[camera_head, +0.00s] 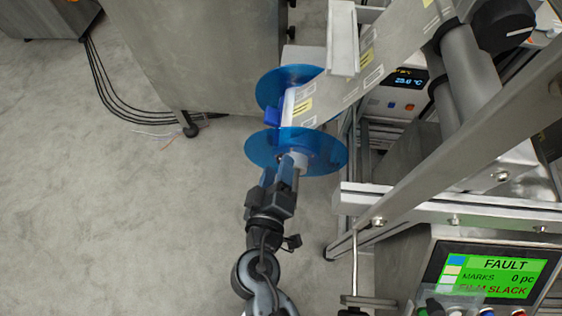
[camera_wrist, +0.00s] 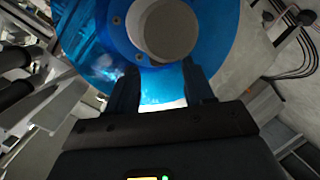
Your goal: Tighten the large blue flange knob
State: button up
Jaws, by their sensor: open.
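The large blue flange (camera_head: 265,148) is a translucent disc on the near end of the film reel in the head view. In the wrist view, the blue flange (camera_wrist: 88,48) surrounds a pale round hub (camera_wrist: 168,28), with small screws on the ring around it. A small solid blue piece (camera_head: 272,117) shows between the two discs; I cannot tell if it is a knob. My gripper (camera_head: 282,172) is at the near face of the flange, close to the hub. In the wrist view my gripper (camera_wrist: 160,82) is open, its fingers below the hub; contact cannot be told.
A second blue disc (camera_head: 275,82) is at the far end of the reel. The printed film (camera_head: 345,92) runs up right over rollers (camera_head: 470,60). A metal frame (camera_head: 440,180) and a green "FAULT, FILM SLACK" screen (camera_head: 495,272) are on the right.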

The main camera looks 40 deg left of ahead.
jog(key=shift+x, duration=1.05)
grip_shut()
